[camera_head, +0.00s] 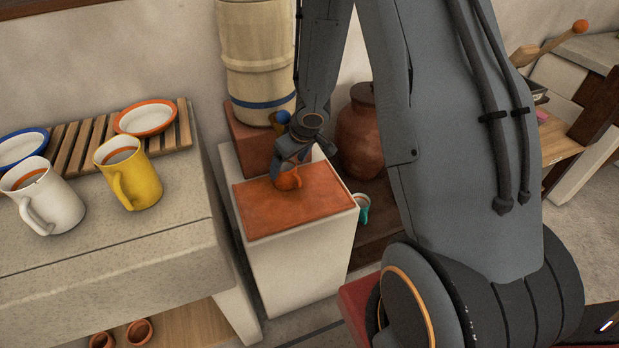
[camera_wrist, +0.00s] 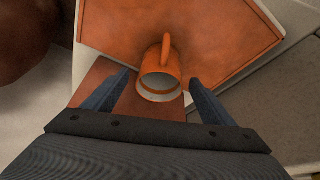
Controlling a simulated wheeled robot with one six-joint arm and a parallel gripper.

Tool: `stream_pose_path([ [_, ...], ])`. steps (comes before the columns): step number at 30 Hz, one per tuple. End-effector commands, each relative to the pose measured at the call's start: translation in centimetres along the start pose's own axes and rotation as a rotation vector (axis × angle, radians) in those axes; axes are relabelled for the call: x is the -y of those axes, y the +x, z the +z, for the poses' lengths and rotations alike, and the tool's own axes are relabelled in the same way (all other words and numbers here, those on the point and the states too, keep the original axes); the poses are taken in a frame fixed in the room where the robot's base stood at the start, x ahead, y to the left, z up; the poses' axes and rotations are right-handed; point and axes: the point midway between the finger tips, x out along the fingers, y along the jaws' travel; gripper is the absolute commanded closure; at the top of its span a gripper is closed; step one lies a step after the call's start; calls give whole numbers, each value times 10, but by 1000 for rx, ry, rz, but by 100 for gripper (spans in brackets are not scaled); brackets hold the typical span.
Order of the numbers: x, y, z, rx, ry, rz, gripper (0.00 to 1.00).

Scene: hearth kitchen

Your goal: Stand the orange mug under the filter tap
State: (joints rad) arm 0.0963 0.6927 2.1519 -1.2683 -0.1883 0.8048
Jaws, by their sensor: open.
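The orange mug (camera_head: 291,181) is at the orange-topped white stand (camera_head: 318,205), mostly hidden by my gripper (camera_head: 287,160) in the head view. In the wrist view the mug (camera_wrist: 160,66) shows its pale inside, with its handle toward the top of the picture. My gripper (camera_wrist: 155,94) is open, with one finger on each side of the mug and visible gaps between. The filter is a tall pale cylinder (camera_head: 257,50) with a blue band, on a terracotta block (camera_head: 250,142).
A brown lidded jar (camera_head: 362,130) stands right of the filter. A teal-and-white cup (camera_head: 362,206) is low behind the stand. The left counter (camera_head: 120,245) holds a white mug (camera_head: 42,195), a yellow mug (camera_head: 130,172) and a slatted rack (camera_head: 86,138) with bowls.

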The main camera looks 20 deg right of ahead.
Motion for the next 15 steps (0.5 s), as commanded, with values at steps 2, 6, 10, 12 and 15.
stream_pose_path([
  [2, 0, -1, 18, 3, 6, 0, 22],
  [6, 0, -12, 45, 3, 6, 1, 22],
  [10, 0, -23, 70, 3, 5, 0, 22],
  [12, 0, -28, 81, 3, 6, 1, 22],
  [15, 0, -34, 93, 3, 4, 0, 22],
])
